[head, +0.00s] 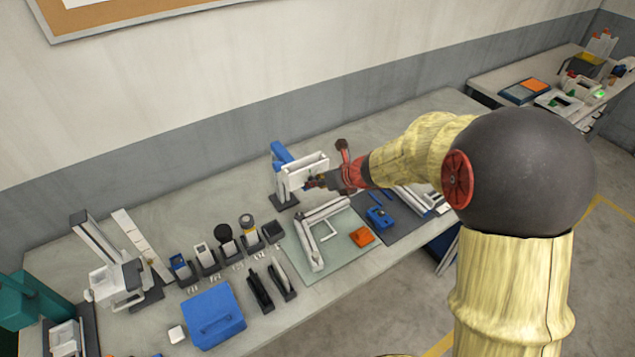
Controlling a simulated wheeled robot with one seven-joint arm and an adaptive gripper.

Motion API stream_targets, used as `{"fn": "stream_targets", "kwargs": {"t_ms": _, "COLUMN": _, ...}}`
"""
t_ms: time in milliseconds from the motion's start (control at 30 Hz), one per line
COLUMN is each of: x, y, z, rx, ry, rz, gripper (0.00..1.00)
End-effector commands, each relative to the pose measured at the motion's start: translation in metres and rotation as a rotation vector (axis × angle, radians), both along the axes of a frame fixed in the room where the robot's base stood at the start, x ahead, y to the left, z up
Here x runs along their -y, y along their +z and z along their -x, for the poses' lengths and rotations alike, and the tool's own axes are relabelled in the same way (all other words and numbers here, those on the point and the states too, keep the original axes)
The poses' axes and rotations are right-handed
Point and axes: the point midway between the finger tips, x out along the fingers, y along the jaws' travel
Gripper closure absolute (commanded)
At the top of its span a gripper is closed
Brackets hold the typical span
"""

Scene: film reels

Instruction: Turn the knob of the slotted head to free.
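My gripper (314,182) is at the end of the arm that reaches in from the right. Its dark fingers are at the front of a white upright device (307,165) with a blue part (284,154), standing at the back middle of the bench. This may be the slotted head; I cannot tell for sure. Its knob is too small or hidden behind the fingers to make out. Whether the fingers touch the device, and whether they are open or shut, cannot be told.
The bench (400,124) is clear along the back right.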

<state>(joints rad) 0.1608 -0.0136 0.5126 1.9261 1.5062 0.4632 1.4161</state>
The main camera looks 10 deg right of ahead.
Motion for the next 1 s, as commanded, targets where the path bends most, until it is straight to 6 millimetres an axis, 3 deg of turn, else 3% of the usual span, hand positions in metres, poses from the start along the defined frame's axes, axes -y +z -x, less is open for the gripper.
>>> {"fn": "stream_targets", "kwargs": {"t_ms": 367, "x": -0.004, "y": -0.002, "z": 0.001, "rx": 0.040, "ry": 0.003, "rz": 0.118, "gripper": 0.99}}
{"fn": "stream_targets", "kwargs": {"t_ms": 1000, "x": -0.011, "y": -0.006, "z": 0.003, "rx": 0.221, "ry": 0.005, "rz": 0.672, "gripper": 0.99}}
